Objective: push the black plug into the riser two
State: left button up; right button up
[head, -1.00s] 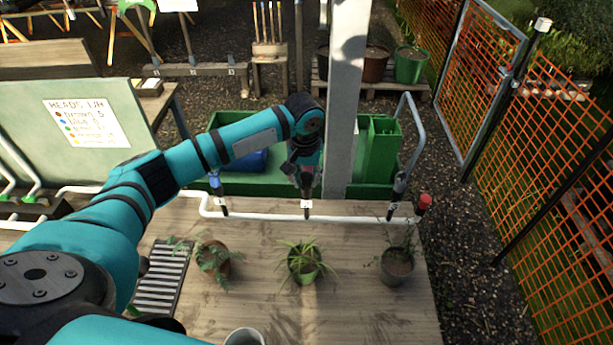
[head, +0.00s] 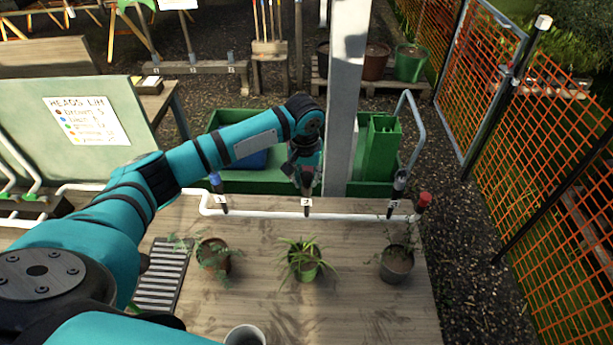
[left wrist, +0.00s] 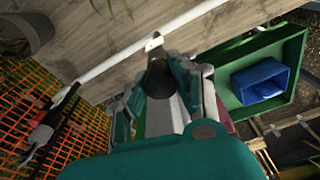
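Riser two (head: 307,208) is a dark upright stub with a white "2" label on the white pipe, at the back edge of the wooden table. My left gripper (head: 306,184) points down right above it. In the left wrist view, my left gripper (left wrist: 158,92) has its fingers on both sides of a dark round piece, the black plug (left wrist: 158,78), which lines up with the white label of riser two (left wrist: 154,43). Whether the plug is seated is hidden by the fingers. My right gripper is not in view.
Riser one with a blue top (head: 217,190) stands to the left, riser three with a dark top (head: 398,187) to the right, beside a red cap (head: 424,201). Several potted plants (head: 304,262) stand in front. A grey post (head: 346,100) rises close behind my gripper.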

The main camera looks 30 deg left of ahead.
pick_arm(q)
jog(key=o, duration=0.5)
jog(key=shift+o, duration=0.2)
notch_tip(320, 180, up, 12)
jog(key=s, duration=0.1)
jog(key=shift+s+d, duration=0.15)
jog(key=shift+d, duration=0.05)
jog(key=shift+f, duration=0.15)
